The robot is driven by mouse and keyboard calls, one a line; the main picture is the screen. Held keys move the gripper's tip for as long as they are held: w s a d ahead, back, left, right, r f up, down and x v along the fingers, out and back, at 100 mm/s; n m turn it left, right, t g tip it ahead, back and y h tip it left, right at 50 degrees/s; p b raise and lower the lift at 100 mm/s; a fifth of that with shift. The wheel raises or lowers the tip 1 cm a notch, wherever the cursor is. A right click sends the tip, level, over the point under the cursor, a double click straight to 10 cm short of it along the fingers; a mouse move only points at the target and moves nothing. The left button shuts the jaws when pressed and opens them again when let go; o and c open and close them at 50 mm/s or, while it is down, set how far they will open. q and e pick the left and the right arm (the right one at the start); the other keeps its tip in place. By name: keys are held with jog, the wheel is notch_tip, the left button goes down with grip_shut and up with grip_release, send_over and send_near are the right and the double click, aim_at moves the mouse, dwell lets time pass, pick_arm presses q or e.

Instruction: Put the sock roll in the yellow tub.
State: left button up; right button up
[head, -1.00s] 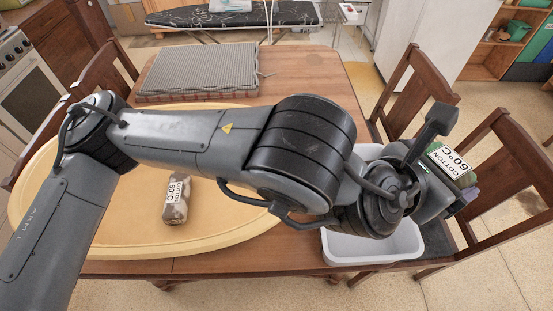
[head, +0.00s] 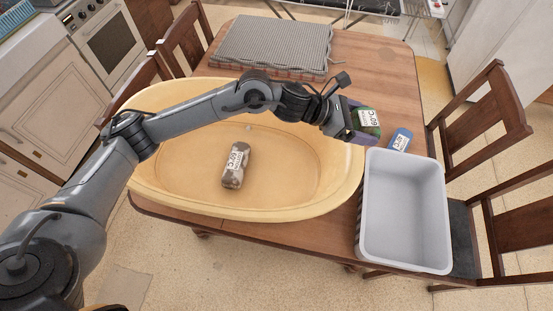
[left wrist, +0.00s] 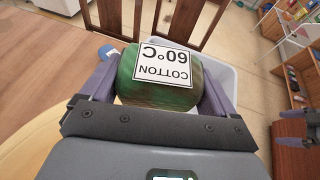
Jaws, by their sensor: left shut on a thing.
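My left gripper (head: 356,120) is shut on a green roll (head: 370,123) with a white "COTTON 60°C" label. It holds the roll just beyond the right rim of the yellow tub (head: 150,185), near the far end of the white bin. In the left wrist view, the green roll (left wrist: 155,95) sits between the two purple fingers. A brown-and-grey patterned roll (head: 237,166) with a similar label lies inside the yellow tub. A dark part at the right edge of the left wrist view looks like my right gripper (left wrist: 298,140); its jaws are unclear.
A white bin (head: 405,215), empty where visible, stands at the right end of the wooden table (head: 388,75). A blue labelled item (head: 400,140) lies behind it. A grey ribbed mat (head: 272,45) lies at the back. Chairs (head: 490,110) stand to the right.

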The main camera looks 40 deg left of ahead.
pick_arm(q)
jog(key=shift+s+a+f+n+t+y+p, duration=0.55)
jog(key=shift+s+a+f, duration=1.5)
jog(key=shift+a+f, duration=2.2)
jog(key=shift+s+a+f+n+t+y+p, duration=0.15)
jog(key=shift+s+a+f+p, duration=0.65)
jog(key=shift+s+a+f, duration=2.35)
jog(key=shift+s+a+f+n+t+y+p, duration=0.35)
jog(key=shift+s+a+f+p, duration=0.5)
jog(key=shift+a+f, duration=4.45)
jog(key=shift+s+d+f, duration=0.1)
jog(key=shift+d+f, duration=0.2)
jog(key=shift+d, duration=0.05)
jog(key=shift+f, duration=0.1)
jog(key=shift+f+b, duration=0.45)
jog(key=shift+b, duration=0.3)
jog(key=shift+f, duration=0.1)
